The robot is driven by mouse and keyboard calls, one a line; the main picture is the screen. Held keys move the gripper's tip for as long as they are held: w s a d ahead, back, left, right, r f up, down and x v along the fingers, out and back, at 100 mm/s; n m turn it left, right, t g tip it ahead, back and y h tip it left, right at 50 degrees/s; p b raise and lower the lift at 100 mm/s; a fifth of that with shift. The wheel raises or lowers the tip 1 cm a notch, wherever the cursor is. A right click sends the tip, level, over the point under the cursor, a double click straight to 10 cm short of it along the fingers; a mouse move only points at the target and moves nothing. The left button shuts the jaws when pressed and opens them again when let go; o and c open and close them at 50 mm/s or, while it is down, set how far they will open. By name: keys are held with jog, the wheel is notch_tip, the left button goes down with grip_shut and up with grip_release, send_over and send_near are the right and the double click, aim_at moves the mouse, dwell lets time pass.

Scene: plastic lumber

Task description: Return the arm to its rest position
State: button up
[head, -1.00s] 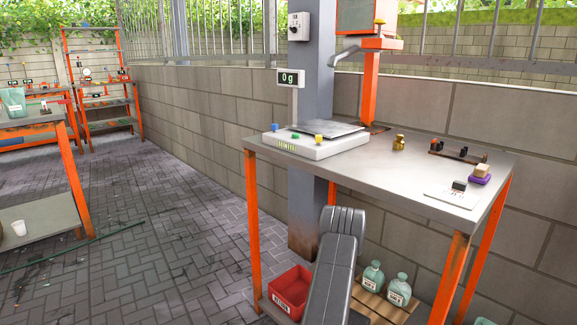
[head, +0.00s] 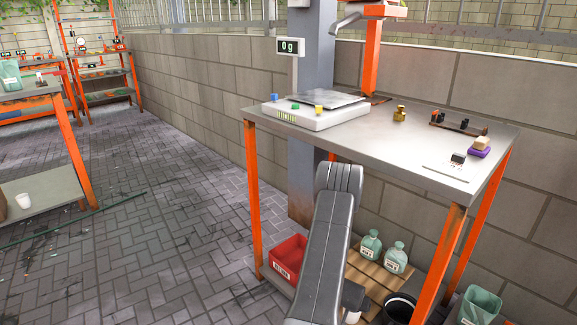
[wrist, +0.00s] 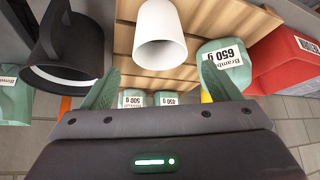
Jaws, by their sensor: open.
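My gripper (wrist: 160,78) shows in the wrist view with its two green fingers spread wide apart. Nothing is held between them. In the head view my grey arm rises in front of the metal worktable (head: 385,148), with its bend below the tabletop's height. The gripper itself does not show in the head view. Beyond the fingers, the wrist view shows a white cup (wrist: 160,35) at a slatted wooden board (wrist: 122,38).
A scale (head: 315,110) reading 0 g stands on the worktable. Below are a red bin (head: 287,257), green bottles (head: 395,258) and a black container (head: 398,309), which also shows in the wrist view (wrist: 75,50). A block wall (head: 200,85) runs behind. The paved floor at left is mostly open.

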jog(key=b+x, duration=0.2)
jog(key=x, duration=0.7)
jog(key=shift+s+b, duration=0.1)
jog(key=shift+b, duration=0.2)
jog(key=a+r+n+y+p, duration=0.1)
jog(key=a+r+p, duration=0.7)
jog(key=r, duration=1.3)
jog(key=s+a+r+n+y+p, duration=0.1)
jog(key=a+r+n+p, duration=0.2)
jog(key=a+r+p, duration=0.5)
jog(key=s+a+r+n+y+p, duration=0.1)
jog(key=a+r+p, duration=0.7)
jog(key=r+p, duration=1.3)
jog(key=shift+a+r+n+t+y, duration=0.3)
jog(key=shift+r+n, duration=0.2)
jog(key=shift+r, duration=5.85)
jog(key=shift+s, duration=0.15)
jog(key=shift+s, duration=0.1)
